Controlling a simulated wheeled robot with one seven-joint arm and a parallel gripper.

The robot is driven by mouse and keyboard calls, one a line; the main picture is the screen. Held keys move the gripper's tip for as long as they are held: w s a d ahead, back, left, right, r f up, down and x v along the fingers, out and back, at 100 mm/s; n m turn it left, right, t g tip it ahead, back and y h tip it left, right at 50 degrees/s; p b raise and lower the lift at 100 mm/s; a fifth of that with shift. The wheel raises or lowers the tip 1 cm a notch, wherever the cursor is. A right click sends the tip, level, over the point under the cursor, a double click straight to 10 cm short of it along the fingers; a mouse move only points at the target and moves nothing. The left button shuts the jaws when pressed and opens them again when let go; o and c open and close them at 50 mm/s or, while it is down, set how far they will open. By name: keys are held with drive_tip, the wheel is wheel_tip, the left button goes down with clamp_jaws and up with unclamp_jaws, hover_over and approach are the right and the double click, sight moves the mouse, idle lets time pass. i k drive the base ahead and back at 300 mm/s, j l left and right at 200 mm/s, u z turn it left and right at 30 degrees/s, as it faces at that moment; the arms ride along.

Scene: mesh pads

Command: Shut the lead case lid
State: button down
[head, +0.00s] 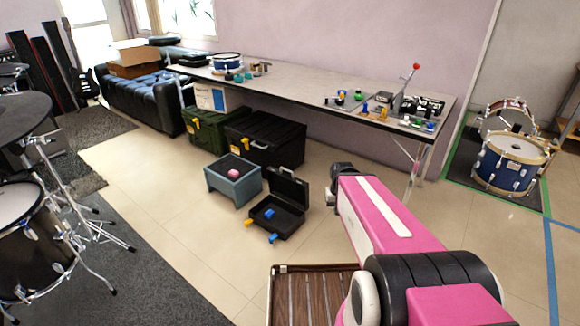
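The lead case appears to be the small black case (291,222), standing open on the tiled floor near the middle of the head view. Its lid (289,187) is raised at the back, tilted up from the base. A small blue item (269,213) shows in the base. A yellow piece (249,223) and a blue piece (273,238) are at its front edge; I cannot tell whether they are latches. My pink arm reaches in from the lower right, to the right of the case and apart from it. My gripper's fingers do not show.
A grey-blue box (232,191) with a pink item (233,174) stands just left of the case. Larger black (290,150) and green (197,134) cases stand behind, by a long table (290,88) with small items. Drums stand left and right.

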sight(292, 190)
drive_tip(key=i+j+u, duration=0.1)
drive_tip(key=i, duration=0.45)
drive_tip(key=i+j+u, duration=0.15)
drive_tip(key=i, duration=0.45)
